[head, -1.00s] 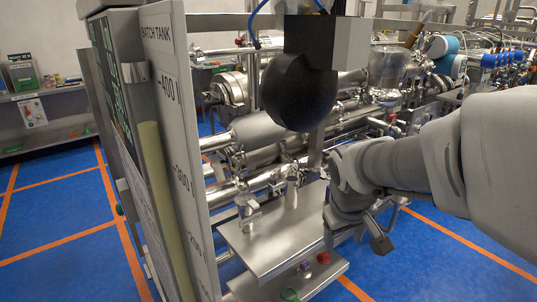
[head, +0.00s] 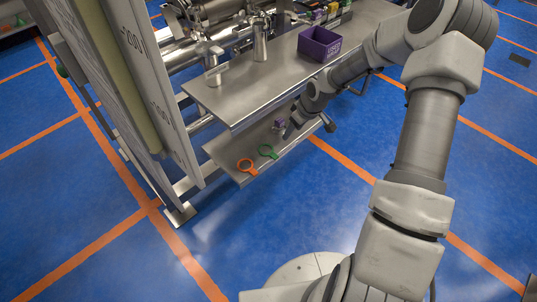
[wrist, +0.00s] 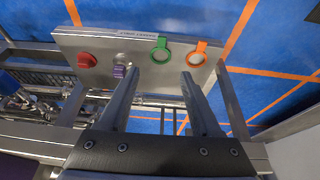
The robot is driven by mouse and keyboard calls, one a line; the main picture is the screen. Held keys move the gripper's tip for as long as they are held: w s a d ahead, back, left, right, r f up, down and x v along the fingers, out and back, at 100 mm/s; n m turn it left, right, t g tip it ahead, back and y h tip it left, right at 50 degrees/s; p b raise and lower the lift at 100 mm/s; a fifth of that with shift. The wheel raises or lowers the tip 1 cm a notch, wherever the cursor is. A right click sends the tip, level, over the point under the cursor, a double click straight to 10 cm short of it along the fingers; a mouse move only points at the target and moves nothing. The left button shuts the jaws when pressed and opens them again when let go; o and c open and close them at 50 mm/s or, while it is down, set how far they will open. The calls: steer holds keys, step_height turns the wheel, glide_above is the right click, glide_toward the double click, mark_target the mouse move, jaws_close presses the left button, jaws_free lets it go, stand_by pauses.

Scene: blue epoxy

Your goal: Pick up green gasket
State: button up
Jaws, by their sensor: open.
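The green gasket (head: 267,152) is a ring with a small tab. It lies on the lower steel shelf (head: 228,152), between an orange gasket (head: 246,167) and a small purple item (head: 279,124). In the wrist view the green gasket (wrist: 160,52) is beyond the fingertips, near the shelf's edge, with the orange gasket (wrist: 197,55) to its right. My gripper (wrist: 158,76) is open and empty, with the green gasket ahead between its finger lines. In the head view my gripper is at the shelf's right end, partly hidden by my wrist.
The upper steel table (head: 235,95) overhangs the lower shelf and carries a purple bin (head: 320,44). A tall panel (head: 120,80) stands at left.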

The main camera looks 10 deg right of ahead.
mark_target(274, 156)
steer(key=shift+y, duration=0.3)
steer(key=b+x, duration=0.2)
steer(key=x, duration=0.4)
steer(key=b+x, duration=0.1)
steer(key=x, duration=0.6)
steer(key=b+x, duration=0.2)
steer(key=x, duration=0.5)
steer(key=shift+w+d+f+b, duration=0.15)
steer(key=shift+d+f+b, duration=0.1)
steer(key=shift+b, duration=0.1)
steer(key=shift+c, duration=0.3)
jaws_close()
